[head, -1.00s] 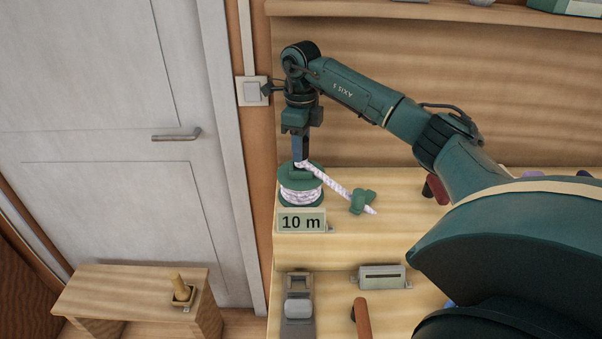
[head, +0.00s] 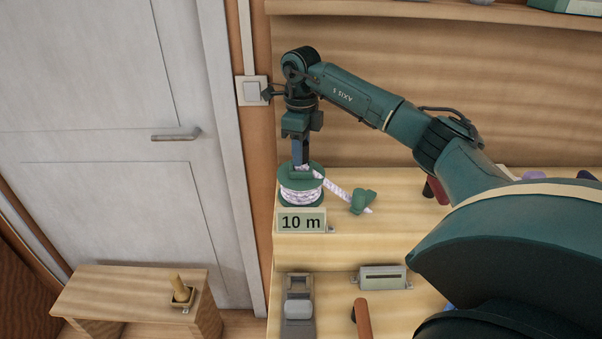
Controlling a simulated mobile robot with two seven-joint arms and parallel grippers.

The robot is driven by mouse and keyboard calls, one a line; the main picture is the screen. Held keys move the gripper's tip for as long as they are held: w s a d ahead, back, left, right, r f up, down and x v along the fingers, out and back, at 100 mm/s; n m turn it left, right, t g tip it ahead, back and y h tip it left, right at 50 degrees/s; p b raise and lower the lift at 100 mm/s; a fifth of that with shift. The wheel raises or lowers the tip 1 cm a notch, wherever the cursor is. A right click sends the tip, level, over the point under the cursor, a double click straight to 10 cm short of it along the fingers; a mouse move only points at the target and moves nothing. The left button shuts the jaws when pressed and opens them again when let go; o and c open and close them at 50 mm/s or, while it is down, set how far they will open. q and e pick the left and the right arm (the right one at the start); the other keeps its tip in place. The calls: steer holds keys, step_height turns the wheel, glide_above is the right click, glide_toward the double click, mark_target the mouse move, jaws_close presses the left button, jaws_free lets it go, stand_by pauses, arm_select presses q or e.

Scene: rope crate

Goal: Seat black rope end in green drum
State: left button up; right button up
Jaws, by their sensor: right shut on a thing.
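The green drum (head: 288,199) stands on the wooden bench at the left end, wound with white-and-lilac rope (head: 301,192). My right gripper (head: 301,165) points straight down at the drum's top and is shut on the rope end. The rope (head: 333,189) leaves the drum top beside the fingers and slopes down right to a green fitting (head: 361,201) on the bench. The held tip is hidden by the fingers and drum, so I cannot tell whether it is seated. No black rope shows; this rope is pale. My left gripper is out of view.
A "10 m" label (head: 301,220) stands in front of the drum. A metal slotted block (head: 383,278), a grey device (head: 298,309) and a reddish handle (head: 362,319) lie on the lower bench level. A light switch (head: 250,91) is on the wall behind.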

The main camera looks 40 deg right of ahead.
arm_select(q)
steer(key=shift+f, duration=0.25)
arm_select(e)
steer(key=shift+f, duration=0.55)
steer(key=o, duration=1.2)
